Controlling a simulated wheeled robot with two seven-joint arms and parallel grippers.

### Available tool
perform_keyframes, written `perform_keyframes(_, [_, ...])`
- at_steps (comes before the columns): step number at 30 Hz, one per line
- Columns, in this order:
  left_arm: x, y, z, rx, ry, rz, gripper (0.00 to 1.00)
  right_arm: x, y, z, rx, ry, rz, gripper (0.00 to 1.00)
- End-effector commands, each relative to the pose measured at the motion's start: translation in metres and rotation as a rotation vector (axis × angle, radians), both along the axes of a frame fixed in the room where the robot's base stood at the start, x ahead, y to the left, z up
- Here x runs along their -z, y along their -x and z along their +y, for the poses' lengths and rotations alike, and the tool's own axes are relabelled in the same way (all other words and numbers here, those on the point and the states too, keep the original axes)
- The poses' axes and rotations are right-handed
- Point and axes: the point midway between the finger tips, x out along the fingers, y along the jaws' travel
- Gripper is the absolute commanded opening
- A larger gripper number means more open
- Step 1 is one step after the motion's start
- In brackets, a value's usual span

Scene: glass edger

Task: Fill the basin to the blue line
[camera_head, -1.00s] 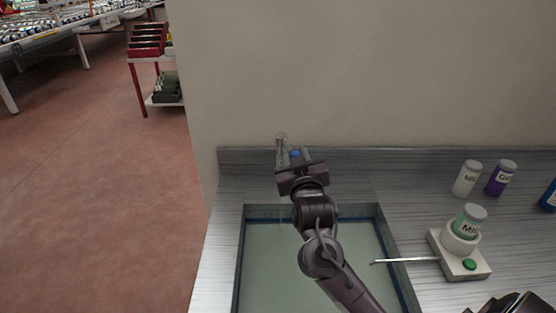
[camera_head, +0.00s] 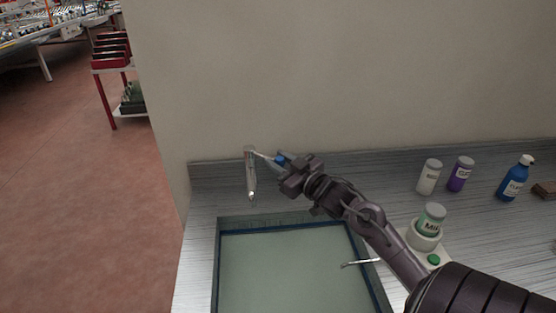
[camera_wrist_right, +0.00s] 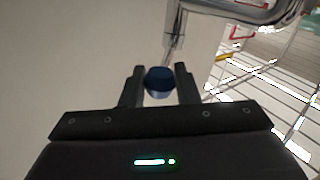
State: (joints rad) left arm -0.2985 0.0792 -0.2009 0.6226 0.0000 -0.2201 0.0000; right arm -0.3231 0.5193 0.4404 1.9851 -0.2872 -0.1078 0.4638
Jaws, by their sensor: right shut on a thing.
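The basin (camera_head: 214,262) is sunk in the counter at the lower middle of the head view. A dark blue line (camera_head: 290,228) runs around its inner wall, above a flat pale green-grey surface (camera_head: 290,270). The silver tap (camera_head: 250,172) stands behind the basin's back edge, its spout end above that edge; I cannot make out a stream. Its thin lever points right and ends in a blue knob (camera_head: 280,160). My right gripper (camera_head: 284,171) is shut on this knob, which shows between the fingers in the wrist view (camera_wrist_right: 159,80). My left gripper is not in view.
White (camera_head: 429,177), purple (camera_head: 460,174) and blue (camera_head: 515,178) bottles stand behind. A wall rises behind the counter.

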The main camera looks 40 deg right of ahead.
Motion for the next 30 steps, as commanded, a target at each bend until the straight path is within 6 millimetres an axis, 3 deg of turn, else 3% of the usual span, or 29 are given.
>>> perform_keyframes(9, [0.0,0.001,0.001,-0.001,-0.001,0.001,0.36,-0.002,0.0,-0.001,0.002,0.002,-0.006,0.0])
perform_keyframes(10, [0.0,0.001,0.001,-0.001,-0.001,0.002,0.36,-0.002,0.0,-0.001,0.002,0.002,-0.006,0.31])
perform_keyframes(14, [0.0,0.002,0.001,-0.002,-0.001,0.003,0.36,-0.002,0.0,-0.001,0.001,0.002,-0.004,0.48])
perform_keyframes(23, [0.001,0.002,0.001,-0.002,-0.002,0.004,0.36,0.0,0.001,0.0,0.001,0.001,-0.002,0.48])
perform_keyframes(30, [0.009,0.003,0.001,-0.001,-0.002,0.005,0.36,0.002,0.03,-0.001,0.001,0.002,0.0,0.48])
